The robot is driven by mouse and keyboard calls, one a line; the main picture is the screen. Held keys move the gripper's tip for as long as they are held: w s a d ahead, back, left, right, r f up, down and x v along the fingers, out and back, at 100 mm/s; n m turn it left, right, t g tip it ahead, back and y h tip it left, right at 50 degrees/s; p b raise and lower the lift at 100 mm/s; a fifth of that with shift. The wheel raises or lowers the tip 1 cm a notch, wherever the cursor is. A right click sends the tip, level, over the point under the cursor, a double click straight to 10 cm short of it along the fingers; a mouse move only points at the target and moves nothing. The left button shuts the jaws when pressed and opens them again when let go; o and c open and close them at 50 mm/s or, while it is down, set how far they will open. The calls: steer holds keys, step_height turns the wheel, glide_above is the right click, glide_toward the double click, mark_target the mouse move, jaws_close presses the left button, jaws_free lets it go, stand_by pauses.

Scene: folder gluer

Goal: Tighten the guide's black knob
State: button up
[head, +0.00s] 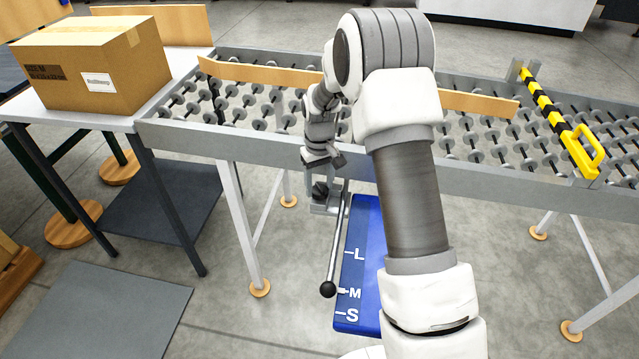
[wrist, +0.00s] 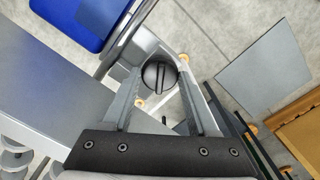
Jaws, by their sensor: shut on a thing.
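The guide's black knob (wrist: 160,74) is round with a raised bar across its face, and sits on a grey bracket. In the wrist view it lies between the tips of my gripper's two fingers (wrist: 161,78), which are shut on it. In the head view my gripper (head: 321,180) points down at the knob (head: 320,192), just in front of the conveyor's front rail. A grey rod runs from the bracket (head: 324,208) down to a black ball (head: 328,289), near the M mark on a blue panel (head: 360,265) marked L, M and S.
A roller conveyor (head: 180,137) with a long wooden board (head: 265,73) lies behind. A cardboard box (head: 90,65) stands on a table at the left. A yellow-and-black bar with a handle (head: 580,150) crosses the conveyor at the right. The floor in front is open.

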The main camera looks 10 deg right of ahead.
mark_target(320, 187)
steer(key=m, duration=0.7)
steer(key=shift+p, duration=0.35)
stand_by(0.4)
steer(key=o, duration=1.4)
step_height(320, 187, up, 18)
steer(key=shift+f+p, duration=0.2)
steer(key=shift+p, duration=0.95)
